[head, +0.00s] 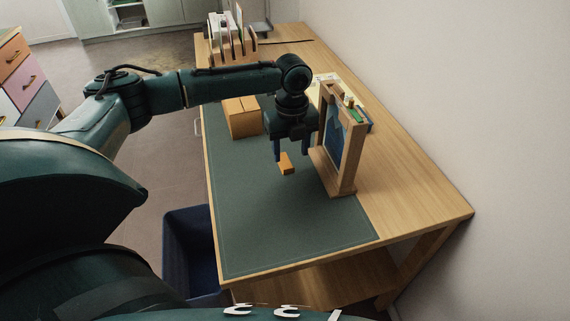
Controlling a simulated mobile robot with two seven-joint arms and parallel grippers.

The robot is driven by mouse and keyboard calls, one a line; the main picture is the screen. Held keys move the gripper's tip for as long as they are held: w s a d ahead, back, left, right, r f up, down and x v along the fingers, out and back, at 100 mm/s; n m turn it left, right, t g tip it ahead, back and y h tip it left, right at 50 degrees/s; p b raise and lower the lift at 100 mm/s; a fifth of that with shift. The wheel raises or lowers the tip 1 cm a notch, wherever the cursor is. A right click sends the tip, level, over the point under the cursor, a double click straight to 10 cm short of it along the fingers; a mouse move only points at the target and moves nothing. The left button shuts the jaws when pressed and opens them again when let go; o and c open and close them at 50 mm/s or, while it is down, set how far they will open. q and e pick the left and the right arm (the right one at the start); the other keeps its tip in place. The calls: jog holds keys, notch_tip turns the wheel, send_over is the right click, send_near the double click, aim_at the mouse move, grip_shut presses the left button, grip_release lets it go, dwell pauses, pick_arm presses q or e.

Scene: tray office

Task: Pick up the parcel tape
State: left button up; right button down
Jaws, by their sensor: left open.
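A small orange-brown piece (287,163), which looks like the parcel tape, is on the dark green desk mat (270,220), left of a wooden framed stand. My left gripper (292,154) points down over it with its jaws open. The near-left finger comes down beside the piece's left end. I cannot tell whether the piece is fully between the fingers or touching them. My right gripper is not in view.
The wooden stand (344,170) with a blue panel is upright close to the gripper's right side. A cardboard box (242,122) and a wooden rack (232,52) are farther back. A dark bin (190,255) is on the floor at left. The mat's front is clear.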

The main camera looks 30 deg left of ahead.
aim_at(289, 174)
pick_arm(q)
jog(key=f, duration=0.5)
jog(key=shift+s, duration=0.3)
jog(key=shift+c, duration=0.4)
jog(key=shift+r, duration=0.1)
jog(key=c, duration=1)
